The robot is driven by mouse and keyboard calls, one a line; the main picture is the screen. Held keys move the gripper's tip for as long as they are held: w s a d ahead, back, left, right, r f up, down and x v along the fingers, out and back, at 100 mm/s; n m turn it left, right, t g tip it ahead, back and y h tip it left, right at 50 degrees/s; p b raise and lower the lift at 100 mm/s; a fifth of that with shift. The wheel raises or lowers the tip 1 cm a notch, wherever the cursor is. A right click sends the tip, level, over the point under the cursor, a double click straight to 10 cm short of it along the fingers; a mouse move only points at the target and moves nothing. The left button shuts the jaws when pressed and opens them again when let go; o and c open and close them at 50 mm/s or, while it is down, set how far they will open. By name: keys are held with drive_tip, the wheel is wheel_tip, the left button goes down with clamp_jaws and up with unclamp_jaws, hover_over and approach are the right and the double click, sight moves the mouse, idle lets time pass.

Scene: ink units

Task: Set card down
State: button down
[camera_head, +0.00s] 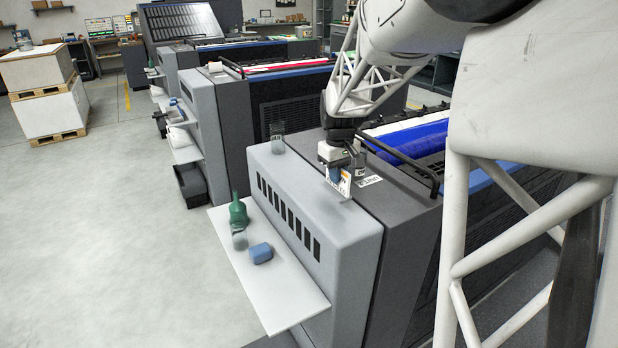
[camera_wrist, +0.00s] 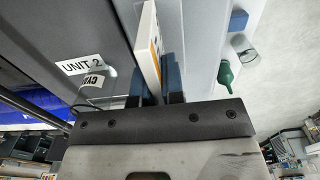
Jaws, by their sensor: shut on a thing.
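My gripper (camera_head: 338,172) is shut on a thin white card (camera_head: 344,184) with orange and dark print. In the wrist view the card (camera_wrist: 149,45) stands on edge between the blue finger pads (camera_wrist: 174,75) and extends beyond them. The gripper is over the top of the grey press housing (camera_head: 320,195), near the darker press body. The card's lower edge looks close to the housing top; I cannot tell whether it touches.
A clear jar (camera_head: 277,138) stands at the far end of the housing top. The side shelf (camera_head: 285,297) holds a green bottle (camera_head: 238,211), a clear container (camera_head: 239,238) and a blue block (camera_head: 261,253). A black rail (camera_head: 405,163) runs beside my gripper. The housing top between jar and card is clear.

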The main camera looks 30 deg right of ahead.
sight(337, 189)
drive_tip(key=shift+f, duration=1.75)
drive_tip(key=shift+f, duration=0.1)
drive_tip(key=c, duration=1.2)
unclamp_jaws()
wheel_tip(337, 189, up, 12)
drive_tip(key=shift+r, duration=0.15)
